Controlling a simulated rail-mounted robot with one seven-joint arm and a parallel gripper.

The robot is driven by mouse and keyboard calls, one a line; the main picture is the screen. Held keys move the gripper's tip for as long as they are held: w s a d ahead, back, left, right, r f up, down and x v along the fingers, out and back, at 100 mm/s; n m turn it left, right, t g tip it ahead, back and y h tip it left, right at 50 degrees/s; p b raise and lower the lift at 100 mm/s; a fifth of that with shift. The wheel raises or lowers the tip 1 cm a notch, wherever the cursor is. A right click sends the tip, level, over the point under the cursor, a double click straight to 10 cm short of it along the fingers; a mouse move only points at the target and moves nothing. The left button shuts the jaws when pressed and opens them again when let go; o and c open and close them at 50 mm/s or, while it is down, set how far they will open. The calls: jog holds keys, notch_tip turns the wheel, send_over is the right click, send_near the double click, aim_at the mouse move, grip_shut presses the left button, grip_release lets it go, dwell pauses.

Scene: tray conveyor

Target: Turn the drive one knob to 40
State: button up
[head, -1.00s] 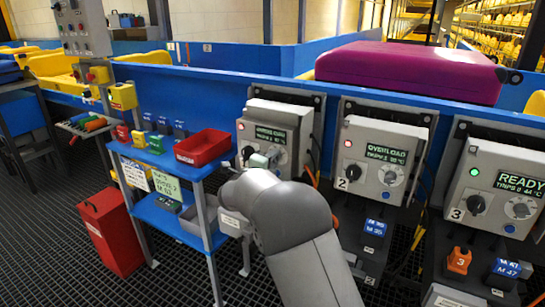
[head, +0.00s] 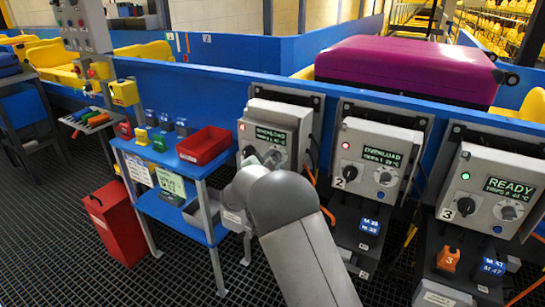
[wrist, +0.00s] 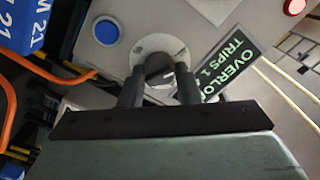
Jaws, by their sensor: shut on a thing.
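The drive one box (head: 256,107) is the leftmost grey control box, with a lit red lamp. Its display (head: 271,135) is small in the head view; in the wrist view the display (wrist: 229,78) reads "OVERLO…" and "TRIPS 1…", cut off at the edge. My gripper (head: 271,160) is at the front of this box. In the wrist view my gripper (wrist: 160,88) is shut on the dark knob (wrist: 158,68), one finger on each side. The knob sits on a pale round dial plate (wrist: 152,42). The scale markings are not readable.
A blue button (wrist: 106,30) is beside the dial. A black switch (head: 249,152) is left of my gripper. The drive two box (head: 405,135) and drive three box (head: 520,160) stand to the right. A blue shelf (head: 200,172) with a red bin (head: 205,145) stands left.

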jog(key=shift+n, duration=0.6)
jog(key=o, duration=0.9)
jog(key=shift+o, duration=0.2)
jog(key=shift+s, duration=0.1)
jog(key=v, duration=1.7)
jog(key=shift+s, duration=0.1)
